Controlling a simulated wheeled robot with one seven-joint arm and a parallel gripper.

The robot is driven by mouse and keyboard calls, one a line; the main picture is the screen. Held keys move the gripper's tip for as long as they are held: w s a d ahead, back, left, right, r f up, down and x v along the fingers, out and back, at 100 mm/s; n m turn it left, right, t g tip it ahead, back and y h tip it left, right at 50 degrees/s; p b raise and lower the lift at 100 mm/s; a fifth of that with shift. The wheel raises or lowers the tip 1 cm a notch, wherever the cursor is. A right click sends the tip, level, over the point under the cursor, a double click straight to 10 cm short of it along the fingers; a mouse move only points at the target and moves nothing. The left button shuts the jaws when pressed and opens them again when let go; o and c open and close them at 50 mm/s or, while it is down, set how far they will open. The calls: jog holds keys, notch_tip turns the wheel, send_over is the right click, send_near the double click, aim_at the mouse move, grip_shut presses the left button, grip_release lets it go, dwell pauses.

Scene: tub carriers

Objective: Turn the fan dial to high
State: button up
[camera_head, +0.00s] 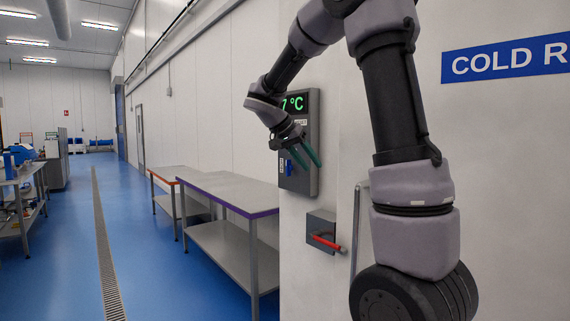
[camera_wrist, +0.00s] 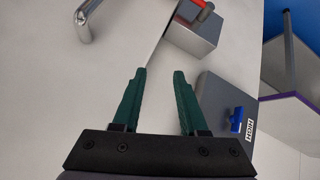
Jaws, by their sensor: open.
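A dark grey control panel (camera_head: 313,130) with a green temperature display hangs on the white wall in the head view. A blue dial (camera_head: 288,167) sits low on it, partly behind my gripper. In the wrist view the blue dial (camera_wrist: 236,119) is on the panel (camera_wrist: 218,100) beside a label reading HIGH (camera_wrist: 250,132). My gripper (camera_head: 309,164) is in front of the panel, its green fingers apart and empty. In the wrist view my gripper (camera_wrist: 159,72) has the dial outside its right finger, not between the fingers. Which setting the dial points to is unclear.
Below the panel, a grey box (camera_head: 320,225) carries a red-handled lever (camera_head: 326,242). A metal bar handle (camera_head: 356,235) stands right of it; it also shows in the wrist view (camera_wrist: 87,18). A metal table (camera_head: 225,190) stands left along the wall. The blue aisle floor is open.

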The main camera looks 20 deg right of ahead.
jog(key=w+a+f+m+t+h, duration=0.1)
jog(key=w+h, duration=0.2)
jog(key=w, duration=0.3)
jog(key=w+a+m+h, duration=0.1)
jog(key=w+a+h, duration=0.1)
jog(key=w, duration=0.4)
jog(key=m+t+h, duration=0.2)
jog(key=t+h, duration=0.2)
send_near(289, 168)
notch_tip(289, 168, up, 3)
jog(key=a, duration=0.2)
jog(key=x, duration=1)
jog(key=shift+d+f, duration=0.15)
jog(key=shift+f, duration=0.05)
grip_shut()
